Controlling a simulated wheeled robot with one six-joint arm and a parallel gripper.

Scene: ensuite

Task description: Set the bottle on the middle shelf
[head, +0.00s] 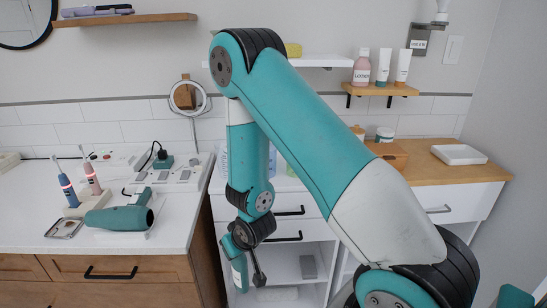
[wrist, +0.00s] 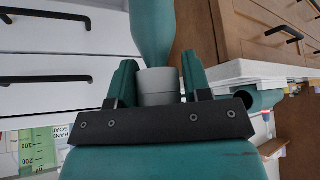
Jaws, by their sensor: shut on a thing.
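In the wrist view my gripper (wrist: 158,68) is shut on the grey neck or cap of a teal bottle (wrist: 153,30). The bottle's body extends out of the top of the picture, so its far end is hidden. In the head view my arm hangs down in front of the white cabinet, beside the counter's end; the jaws and bottle are hard to make out there. The cabinet's open shelf (head: 283,268) lies below two drawers and bears a grey box. A white wall shelf (head: 320,61) sits between two wooden wall shelves, partly hidden by my arm.
The left counter (head: 187,223) holds a teal hair dryer (head: 118,217), toothbrushes and a mirror (head: 189,98). The right wooden shelf (head: 380,91) holds a pink lotion bottle (head: 362,68) and two tubes. Drawer handles (wrist: 45,78) stick out near my gripper.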

